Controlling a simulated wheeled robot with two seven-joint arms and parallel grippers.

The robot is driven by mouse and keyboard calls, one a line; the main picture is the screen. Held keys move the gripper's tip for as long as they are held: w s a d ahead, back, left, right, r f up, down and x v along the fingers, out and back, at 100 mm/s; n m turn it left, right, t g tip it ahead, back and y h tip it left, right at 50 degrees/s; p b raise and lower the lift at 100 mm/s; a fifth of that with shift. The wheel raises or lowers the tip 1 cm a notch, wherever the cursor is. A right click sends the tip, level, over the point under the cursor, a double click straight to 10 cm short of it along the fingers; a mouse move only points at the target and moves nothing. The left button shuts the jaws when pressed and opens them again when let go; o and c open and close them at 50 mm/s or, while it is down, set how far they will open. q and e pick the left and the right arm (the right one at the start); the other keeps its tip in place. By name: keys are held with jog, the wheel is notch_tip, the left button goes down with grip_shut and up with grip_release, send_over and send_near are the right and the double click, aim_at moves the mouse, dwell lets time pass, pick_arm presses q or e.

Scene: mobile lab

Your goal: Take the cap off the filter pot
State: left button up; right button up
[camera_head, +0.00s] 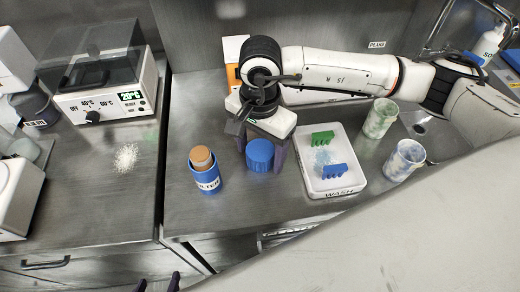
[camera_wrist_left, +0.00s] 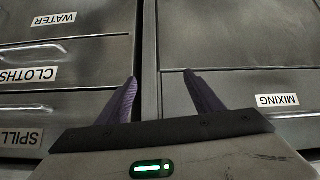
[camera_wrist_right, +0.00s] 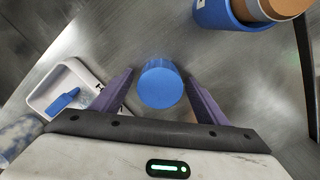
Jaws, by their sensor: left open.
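The filter pot (camera_head: 208,183) is an upright blue cylinder with a white label on the steel counter. Its top is uncapped and a tan round insert (camera_head: 201,158) stands out of it. A blue round cap (camera_head: 260,156) is on the counter to the right of the pot, apart from it. My right gripper (camera_head: 261,155) is above the cap, fingers open on either side with small gaps. The right wrist view shows the cap (camera_wrist_right: 160,85) between the fingertips and part of the pot (camera_wrist_right: 222,14). My left gripper (camera_wrist_left: 165,85) is open and empty, low in front of the drawers.
A white WASH tray (camera_head: 333,190) with green and blue pieces lies right of the cap. Two speckled cups (camera_head: 380,118) (camera_head: 404,160) stand beyond it. A heater device (camera_head: 105,95) and spilled white grains (camera_head: 126,157) are on the left counter. Counter in front of the pot is clear.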

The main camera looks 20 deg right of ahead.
aim_at(260, 150)
notch_tip(260, 150, up, 12)
jog(key=shift+r, duration=0.2)
dwell(0.5)
